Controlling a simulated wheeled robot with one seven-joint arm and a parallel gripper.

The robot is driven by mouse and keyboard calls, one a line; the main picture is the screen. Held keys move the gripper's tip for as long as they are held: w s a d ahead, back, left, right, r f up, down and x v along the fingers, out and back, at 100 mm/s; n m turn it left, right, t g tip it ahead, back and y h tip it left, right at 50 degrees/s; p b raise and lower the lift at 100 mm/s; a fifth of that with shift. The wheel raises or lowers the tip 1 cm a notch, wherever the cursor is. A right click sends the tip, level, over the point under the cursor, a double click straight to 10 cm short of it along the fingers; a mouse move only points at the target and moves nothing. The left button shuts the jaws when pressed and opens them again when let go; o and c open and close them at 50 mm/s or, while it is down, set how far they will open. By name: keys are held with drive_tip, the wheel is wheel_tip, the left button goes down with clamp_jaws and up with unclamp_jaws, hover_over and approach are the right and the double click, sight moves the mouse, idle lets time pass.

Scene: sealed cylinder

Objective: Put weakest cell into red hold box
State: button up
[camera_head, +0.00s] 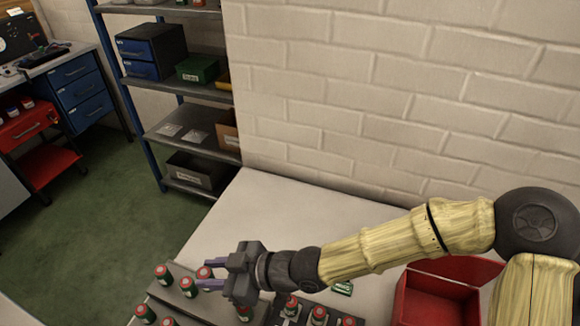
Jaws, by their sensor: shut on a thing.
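My gripper (207,274) reaches left over a grey tray (207,308) at the lower middle. Its purple fingers are shut on a red-topped cell (204,272); whether this cell is lifted clear of the tray is hard to tell. One cell (245,314) is partly hidden by my gripper. The red box (450,281) stands open at the right, partly behind my arm. No cell's strength can be read.
A dark holder (275,318) with several cells (319,315) lies between the tray and the red box. A small green item (342,288) lies behind it. The white table (250,215) is clear towards the brick wall (400,100). A shelf (180,95) stands beyond.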

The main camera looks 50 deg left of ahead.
drive_tip(key=shift+r, duration=0.1)
wheel_tip(320, 180, up, 10)
drive_tip(key=p, duration=1)
